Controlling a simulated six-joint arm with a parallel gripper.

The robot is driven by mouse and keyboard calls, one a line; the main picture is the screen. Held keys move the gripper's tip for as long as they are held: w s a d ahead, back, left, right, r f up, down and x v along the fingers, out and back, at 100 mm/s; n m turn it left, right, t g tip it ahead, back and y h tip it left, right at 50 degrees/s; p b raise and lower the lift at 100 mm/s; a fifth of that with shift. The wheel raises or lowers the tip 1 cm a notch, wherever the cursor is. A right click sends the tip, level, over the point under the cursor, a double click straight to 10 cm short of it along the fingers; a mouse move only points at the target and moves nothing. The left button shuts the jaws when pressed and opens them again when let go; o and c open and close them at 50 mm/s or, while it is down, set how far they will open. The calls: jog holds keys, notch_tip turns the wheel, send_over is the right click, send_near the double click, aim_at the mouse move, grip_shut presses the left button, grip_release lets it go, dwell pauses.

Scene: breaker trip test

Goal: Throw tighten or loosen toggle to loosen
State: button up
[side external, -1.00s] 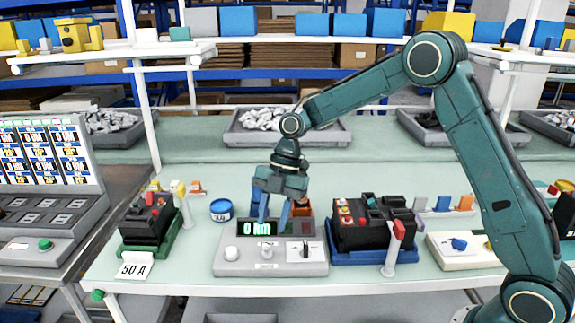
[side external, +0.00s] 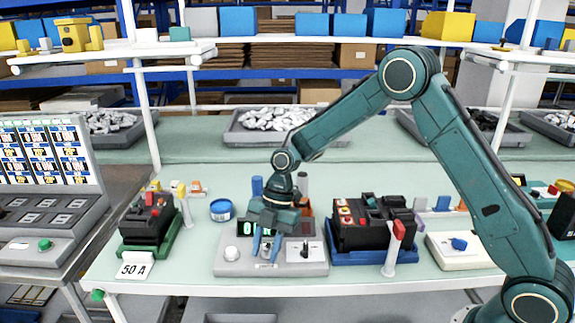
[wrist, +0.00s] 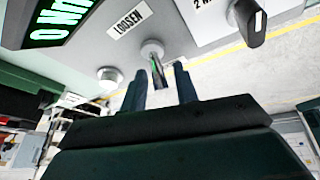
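The grey tester panel (side external: 290,268) stands near the front of the bench. Its small metal toggle (wrist: 157,66) sits beside a LOOSEN label (wrist: 127,22) in the wrist view. My gripper (side external: 266,256) points down over the middle of the panel, at the toggle. In the wrist view, the dark fingers of my gripper (wrist: 160,86) are apart, with the toggle's lever between them. I cannot tell whether a finger touches the lever. The green display (wrist: 62,20) shows 0 Nm; in the side view my gripper partly hides it.
A black selector knob (side external: 305,250) is right of the toggle and a white round button (side external: 232,254) is left. A black breaker in a blue holder (side external: 372,255) stands to the right, another breaker in a green holder (side external: 150,246) to the left. A blue tin (side external: 221,211) stands behind.

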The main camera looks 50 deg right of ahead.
grip_shut()
jog(key=shift+w+d+r+g+y, duration=0.1)
jog(key=shift+w+d+g+y, duration=0.05)
jog(key=shift+g+y, duration=0.15)
jog(key=shift+w+d+g+y, duration=0.25)
jog(key=shift+w+g+y, duration=0.05)
jog(key=shift+g+y, duration=0.35)
jog(key=shift+w+d+r+m+g+y, duration=0.1)
jog(key=shift+w+d+m+g+y, duration=0.05)
jog(key=shift+g+y, duration=0.25)
jog(key=shift+w+d+m+g+y, duration=0.15)
jog(key=shift+g+y, duration=0.1)
jog(key=shift+y, duration=0.2)
jog(key=shift+g+y, duration=0.3)
jog(key=shift+y, duration=0.1)
